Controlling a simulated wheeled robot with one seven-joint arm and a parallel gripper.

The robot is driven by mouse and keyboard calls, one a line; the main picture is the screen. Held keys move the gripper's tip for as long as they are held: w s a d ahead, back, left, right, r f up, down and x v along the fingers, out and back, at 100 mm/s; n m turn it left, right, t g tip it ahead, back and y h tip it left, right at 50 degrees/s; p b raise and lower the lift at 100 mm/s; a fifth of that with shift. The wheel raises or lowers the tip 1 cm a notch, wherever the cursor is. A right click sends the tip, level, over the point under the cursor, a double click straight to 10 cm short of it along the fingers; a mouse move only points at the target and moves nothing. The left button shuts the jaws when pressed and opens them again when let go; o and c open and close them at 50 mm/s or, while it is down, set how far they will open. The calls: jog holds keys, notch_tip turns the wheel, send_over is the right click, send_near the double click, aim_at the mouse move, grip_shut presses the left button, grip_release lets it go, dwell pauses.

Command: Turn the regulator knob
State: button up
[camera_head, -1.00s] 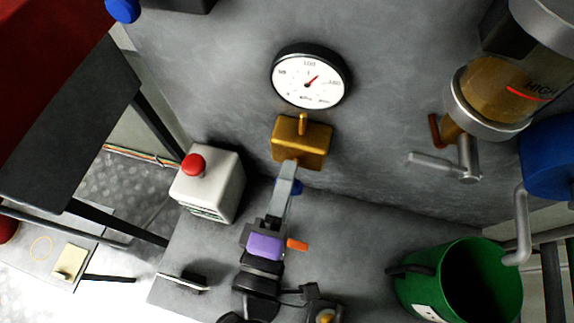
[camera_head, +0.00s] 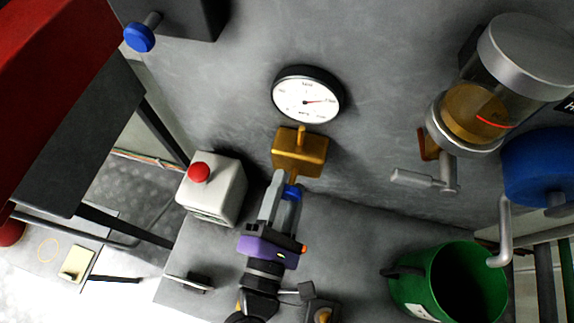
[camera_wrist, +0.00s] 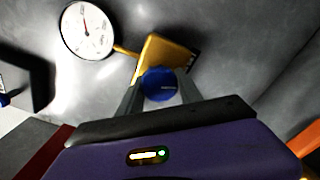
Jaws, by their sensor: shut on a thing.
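The regulator is a brass block (camera_head: 300,152) on the grey wall, below a round white gauge (camera_head: 307,97). Its blue knob (camera_head: 292,191) sits under the block in the head view. My gripper (camera_head: 283,188) reaches up to it, with the purple wrist body below. In the wrist view, the round blue knob (camera_wrist: 159,84) lies between my two grey fingers, in front of the brass block (camera_wrist: 158,55). My gripper (camera_wrist: 160,90) is shut on the knob. The gauge (camera_wrist: 87,30) also shows in the wrist view, at the upper left.
A white box with a red button (camera_head: 199,172) stands close left of my gripper. A green bucket (camera_head: 405,290) is at the lower right. A fluid bowl (camera_head: 474,112) with a grey-handled valve (camera_head: 414,180) hangs at the right. The shelf between is mostly clear.

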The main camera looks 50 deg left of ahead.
aim_at(284, 198)
dwell(0.4)
jog(key=o, duration=1.4)
jog(key=shift+c, duration=0.2)
jog(key=shift+s, duration=0.1)
jog(key=shift+s+d+f, duration=0.15)
jog(key=shift+s+d, duration=0.05)
jog(key=shift+s, duration=0.1)
jog(key=b+v, duration=0.3)
jog(key=v, duration=0.3)
jog(key=shift+s+d, duration=0.2)
jog(key=shift+s, duration=0.2)
